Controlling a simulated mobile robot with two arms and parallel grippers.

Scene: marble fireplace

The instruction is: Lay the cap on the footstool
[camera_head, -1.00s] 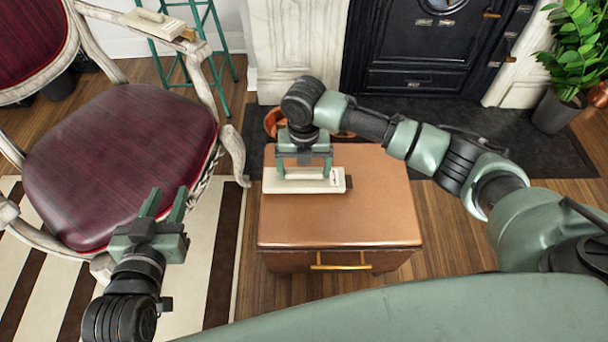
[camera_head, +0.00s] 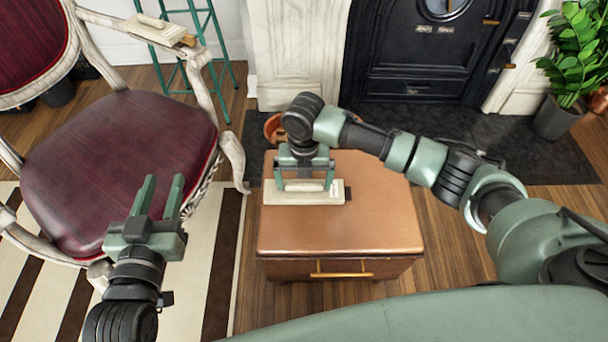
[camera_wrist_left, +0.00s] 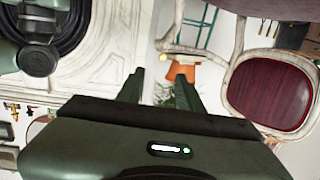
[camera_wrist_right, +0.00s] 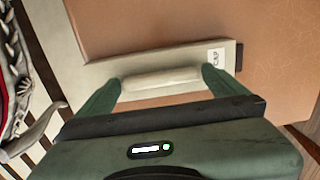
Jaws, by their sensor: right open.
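The cap appears to be the long cream block (camera_head: 283,196) with a bar handle on top and a small printed label near one end. It lies flat on the brown top of a box with a brass pull, which seems to be the footstool (camera_head: 360,225). My right gripper (camera_head: 305,180) is directly above the cap, fingers pointing down. In the right wrist view its open fingers stand at the two ends of the handle (camera_wrist_right: 160,84); I cannot tell if they touch it. My left gripper (camera_head: 163,182) is open and empty, left of the footstool.
A red-seated armchair (camera_head: 120,165) stands at the left, with a similar cream handled piece (camera_head: 152,29) on its armrest. A teal ladder (camera_head: 205,60) is behind it. A black stove (camera_head: 425,55) and plant (camera_head: 575,60) are at the back. The footstool's front half is clear.

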